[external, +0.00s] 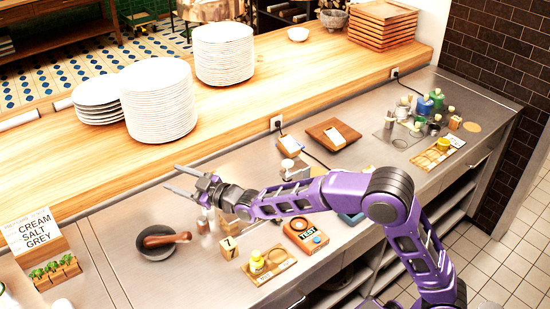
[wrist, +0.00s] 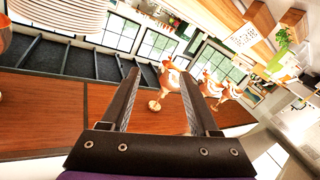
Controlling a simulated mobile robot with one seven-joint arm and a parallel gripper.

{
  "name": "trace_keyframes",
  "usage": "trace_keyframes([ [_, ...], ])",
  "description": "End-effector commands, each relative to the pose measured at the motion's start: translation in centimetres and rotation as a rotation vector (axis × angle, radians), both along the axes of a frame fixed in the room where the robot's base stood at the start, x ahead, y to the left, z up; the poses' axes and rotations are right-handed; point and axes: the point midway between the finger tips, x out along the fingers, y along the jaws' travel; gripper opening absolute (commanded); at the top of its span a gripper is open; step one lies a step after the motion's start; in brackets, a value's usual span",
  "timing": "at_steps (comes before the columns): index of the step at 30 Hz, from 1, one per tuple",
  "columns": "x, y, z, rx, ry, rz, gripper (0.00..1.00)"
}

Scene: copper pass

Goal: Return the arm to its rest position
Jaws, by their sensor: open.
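My gripper (external: 182,181) is at the end of my purple arm, stretched to the left above the steel counter. Its two fingers are spread apart with nothing between them. In the wrist view my gripper (wrist: 165,85) also shows open and empty, tilted toward the windows and the room beyond. It is in the air above the counter, near the edge of the wooden shelf; the exact gap cannot be told.
Tall plate stacks (external: 158,100) stand on the wooden shelf (external: 270,90). Below my arm are a mortar with pestle (external: 158,243), a numbered block (external: 229,247), a TEST device (external: 305,234) and a wooden tray (external: 272,268). A sign (external: 33,232) stands at left.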

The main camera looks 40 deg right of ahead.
Motion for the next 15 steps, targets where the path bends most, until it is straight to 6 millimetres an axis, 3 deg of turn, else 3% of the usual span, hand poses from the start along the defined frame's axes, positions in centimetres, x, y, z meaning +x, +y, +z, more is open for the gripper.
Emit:
trace_keyframes([
  [3, -0.7, -5.9, 4.5, -0.074, -0.069, -0.162, 0.62],
  [5, -1.1, -9.4, 6.4, -0.101, -0.088, -0.248, 0.62],
  [9, -2.7, -18.4, 9.8, -0.133, -0.084, -0.449, 0.62],
  [12, -4.2, -25.2, 10.6, -0.135, -0.037, -0.583, 0.62],
  [15, -5.8, -31.1, 9.8, -0.127, 0.036, -0.689, 0.62],
])
